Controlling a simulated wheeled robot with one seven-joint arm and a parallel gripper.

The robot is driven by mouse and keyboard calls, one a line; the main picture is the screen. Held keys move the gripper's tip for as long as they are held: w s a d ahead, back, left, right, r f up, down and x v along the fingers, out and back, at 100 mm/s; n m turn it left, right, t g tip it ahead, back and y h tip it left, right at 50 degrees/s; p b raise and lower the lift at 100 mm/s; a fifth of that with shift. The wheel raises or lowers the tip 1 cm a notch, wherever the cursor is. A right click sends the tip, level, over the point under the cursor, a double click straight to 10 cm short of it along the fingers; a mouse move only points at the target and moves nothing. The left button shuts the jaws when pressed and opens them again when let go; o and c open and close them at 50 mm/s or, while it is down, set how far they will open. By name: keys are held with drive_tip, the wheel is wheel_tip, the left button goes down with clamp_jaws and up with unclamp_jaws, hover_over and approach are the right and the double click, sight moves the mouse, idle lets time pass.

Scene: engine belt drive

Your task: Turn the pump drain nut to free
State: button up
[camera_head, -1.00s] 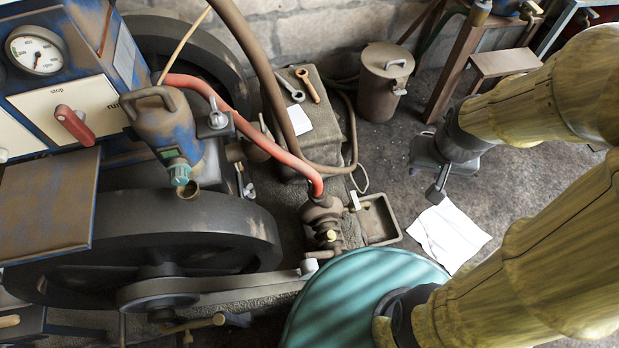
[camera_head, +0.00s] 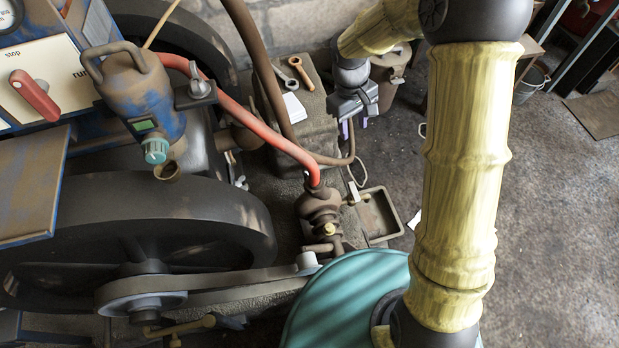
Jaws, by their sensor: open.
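The pump (camera_head: 320,212) is a brown, rusty body at the lower end of the red hose, in the middle of the head view. A brass fitting (camera_head: 329,230) shows on its front, and a small pale fitting (camera_head: 354,198) sits on its right side by the metal tray. I cannot tell for certain which of these is the drain nut. My gripper (camera_head: 352,126) is open and empty, with purple-tipped fingers pointing down. It is above and behind the pump in the picture, beside the stone block, apart from the fittings.
A shallow metal tray (camera_head: 377,216) lies right of the pump. Two wrenches and paper lie on the stone block (camera_head: 320,128). The large flywheel (camera_head: 140,230) and belt are at left. The red hose (camera_head: 262,138) crosses toward the pump. Open floor (camera_head: 555,200) is at right.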

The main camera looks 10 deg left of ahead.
drive_tip(key=w+a+f+n+h+b, duration=0.2)
drive_tip(key=w+a+f+n+b, duration=0.2)
drive_tip(key=a+f, duration=1)
wheel_tip(320, 180, down, 3)
drive_tip(key=shift+w+n+g+h+b, duration=0.2)
drive_tip(key=shift+n+g+h+b, duration=0.15)
drive_tip(key=shift+n+b, duration=0.4)
drive_tip(key=a+b+x, duration=0.1)
drive_tip(key=b+x, duration=0.1)
drive_tip(key=x, duration=0.3)
drive_tip(key=a+f+b+x, duration=0.1)
drive_tip(key=b+x, duration=0.1)
drive_tip(key=x, duration=0.3)
drive_tip(key=a+b+x, duration=0.1)
drive_tip(key=b+x, duration=0.1)
drive_tip(key=x, duration=0.3)
drive_tip(key=shift+w+f, duration=0.1)
drive_tip(key=shift+w, duration=0.3)
drive_tip(key=shift+c, duration=0.4)
